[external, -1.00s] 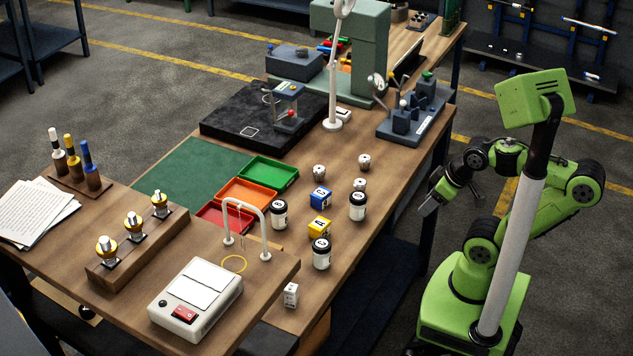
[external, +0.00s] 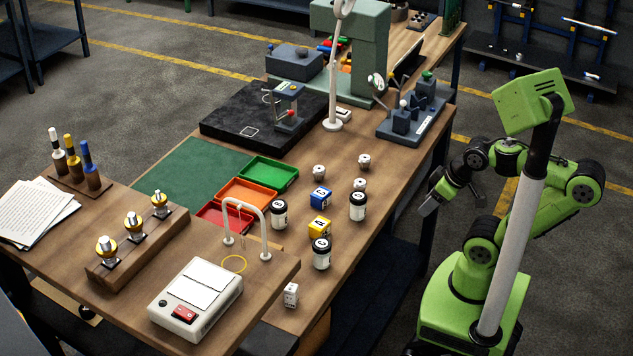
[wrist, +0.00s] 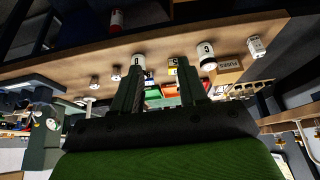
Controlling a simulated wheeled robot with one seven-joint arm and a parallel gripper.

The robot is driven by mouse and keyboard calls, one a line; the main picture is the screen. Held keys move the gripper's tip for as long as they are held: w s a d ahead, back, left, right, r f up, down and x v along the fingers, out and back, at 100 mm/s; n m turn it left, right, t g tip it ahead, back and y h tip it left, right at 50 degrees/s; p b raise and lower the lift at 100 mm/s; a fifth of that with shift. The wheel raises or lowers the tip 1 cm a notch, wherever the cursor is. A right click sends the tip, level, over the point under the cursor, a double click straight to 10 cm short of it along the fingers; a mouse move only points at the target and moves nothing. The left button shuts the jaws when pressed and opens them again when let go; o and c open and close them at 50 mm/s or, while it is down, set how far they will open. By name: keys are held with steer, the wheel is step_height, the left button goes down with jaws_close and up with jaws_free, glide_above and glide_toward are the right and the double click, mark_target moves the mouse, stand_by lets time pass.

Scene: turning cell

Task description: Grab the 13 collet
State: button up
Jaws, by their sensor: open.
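No part bears a readable 13, so I cannot tell which one is the 13 collet. Small silvery, collet-like pieces stand upright on the wooden bench: one at left (external: 319,172), one at the back right (external: 364,160) and one in front of that (external: 360,184). Small metallic pieces also show in the wrist view (wrist: 93,82). My gripper (external: 432,203) hangs beside the bench's right edge, apart from everything on it. In the wrist view my gripper (wrist: 160,66) has its two dark fingers spread, with nothing held between them.
White dark-lidded jars (external: 357,206), a blue block (external: 321,197), a yellow block (external: 319,228) and a small white block (external: 290,294) stand around the pieces. Green (external: 268,172), orange and red trays lie to the left. A dark fixture (external: 410,115) stands at the back.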

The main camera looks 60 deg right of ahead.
steer(key=o, duration=0.6)
steer(key=shift+c, duration=0.2)
steer(key=m+t+y+p, duration=0.5)
steer(key=m+t, duration=0.2)
steer(key=m, duration=2.5)
glide_toward(360, 184)
steer(key=shift+h, duration=0.3)
steer(key=x, duration=0.3)
steer(key=f+x, duration=0.1)
steer(key=x, duration=0.3)
steer(key=d+x, duration=0.1)
steer(key=x, duration=0.2)
steer(key=shift+w+a+f+b, duration=0.15)
steer(key=shift+a+f+b, duration=0.05)
steer(key=shift+f+b, duration=0.15)
